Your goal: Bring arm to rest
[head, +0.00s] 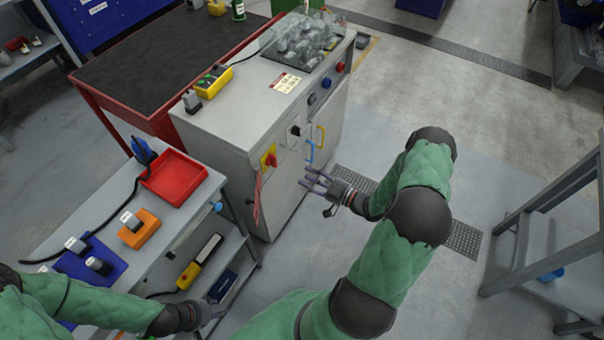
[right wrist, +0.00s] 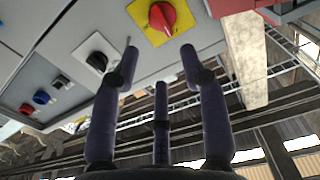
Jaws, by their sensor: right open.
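My right arm reaches across the middle of the head view, and its gripper (head: 318,182) is open and empty in front of the grey machine cabinet (head: 225,125). In the right wrist view the spread fingers of this gripper (right wrist: 158,75) hold nothing. Beyond them are a red rotary switch on a yellow plate (right wrist: 162,18) and a black knob (right wrist: 97,60). In the head view the red and yellow switch (head: 269,159) sits left of the gripper. My left gripper (head: 212,312) is low at the left, beside the side bench; its fingers are too unclear to read.
The side bench holds a red tray (head: 172,178), an orange holder (head: 138,232) and a blue mat (head: 85,268). A grey metal stand (head: 530,225) is at the right. Open floor (head: 480,140) lies between it and the cabinet.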

